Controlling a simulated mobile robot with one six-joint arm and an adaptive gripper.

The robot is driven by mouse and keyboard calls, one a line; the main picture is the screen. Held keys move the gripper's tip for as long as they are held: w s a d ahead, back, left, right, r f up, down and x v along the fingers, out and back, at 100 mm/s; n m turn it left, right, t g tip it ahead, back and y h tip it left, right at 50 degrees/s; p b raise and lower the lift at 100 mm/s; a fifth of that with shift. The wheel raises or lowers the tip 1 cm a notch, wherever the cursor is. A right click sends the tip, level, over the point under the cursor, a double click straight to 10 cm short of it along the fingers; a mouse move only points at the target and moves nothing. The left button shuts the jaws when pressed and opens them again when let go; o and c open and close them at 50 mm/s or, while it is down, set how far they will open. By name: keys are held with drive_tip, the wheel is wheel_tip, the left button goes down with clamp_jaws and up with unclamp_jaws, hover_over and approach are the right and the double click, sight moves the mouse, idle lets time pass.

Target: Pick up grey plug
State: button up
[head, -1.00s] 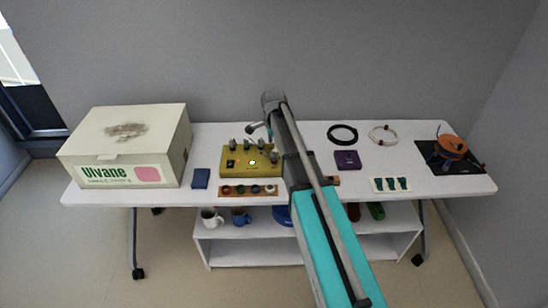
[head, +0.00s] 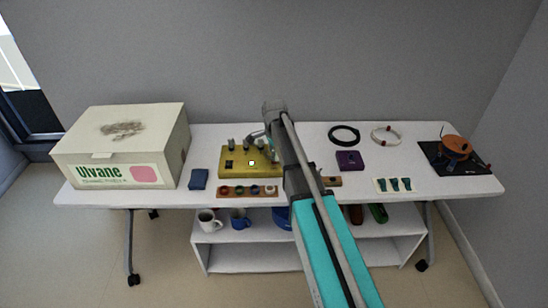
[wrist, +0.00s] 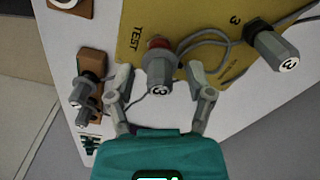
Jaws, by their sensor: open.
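A grey plug (wrist: 158,75) marked "3" stands at a red-ringed socket beside the word TEST on the yellow box (wrist: 135,48). My gripper (wrist: 159,70) is open, with one finger on each side of this plug; I cannot tell whether they touch it. A second grey plug (wrist: 272,46), also marked "3", sits on the box at the upper right with a grey cable. In the head view the yellow box (head: 235,172) stands on the table with several grey plugs (head: 231,145), and my gripper (head: 252,136) is over its right back part. My arm hides the box's right end.
A wooden block (wrist: 92,64) with grey plugs lies left of my gripper. On the table (head: 420,192) are a large carton (head: 120,140), a blue box (head: 199,179), a wooden strip (head: 225,191), a purple box (head: 350,160), cable rings (head: 344,135) and an orange reel (head: 456,147).

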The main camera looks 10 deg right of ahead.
idle(0.3)
clamp_jaws()
drive_tip(key=shift+r, duration=0.1)
idle(0.4)
wheel_tip(320, 180, up, 3)
drive_tip(key=p, duration=0.3)
drive_tip(key=s+r+p, duration=0.9)
drive_tip(key=s+p, duration=0.1)
drive_tip(key=s, duration=0.4)
drive_tip(key=shift+r, duration=0.4)
drive_tip(key=shift+r, duration=0.2)
drive_tip(key=shift+r+p, duration=1.75)
drive_tip(key=shift+p, duration=0.2)
